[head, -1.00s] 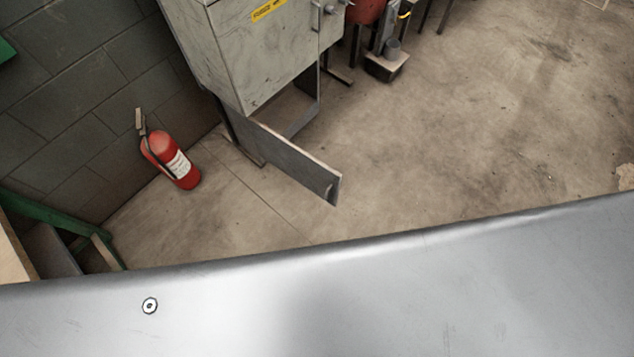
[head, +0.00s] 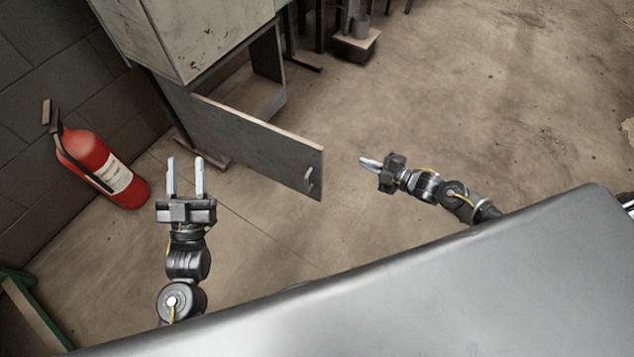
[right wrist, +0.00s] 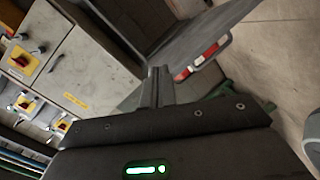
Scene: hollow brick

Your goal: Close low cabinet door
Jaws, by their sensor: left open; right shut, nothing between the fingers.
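The low cabinet door (head: 255,145) is a grey panel that stands wide open, swung out from the lower compartment of the cabinet (head: 190,40). A handle (head: 309,180) is near its free end. The low compartment (head: 258,85) behind it is exposed. My left gripper (head: 186,163) is open and empty, left of the door and apart from it in the picture. My right gripper (head: 368,162) is shut and empty, to the right of the door's free end with a gap between. In the right wrist view the shut fingers (right wrist: 158,85) show, with the door (right wrist: 205,45) beyond them.
A red fire extinguisher (head: 98,165) stands by the wall at left. A green frame (head: 30,310) is at lower left. A small stand (head: 357,45) is beyond the cabinet. The concrete floor (head: 480,100) at right is clear.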

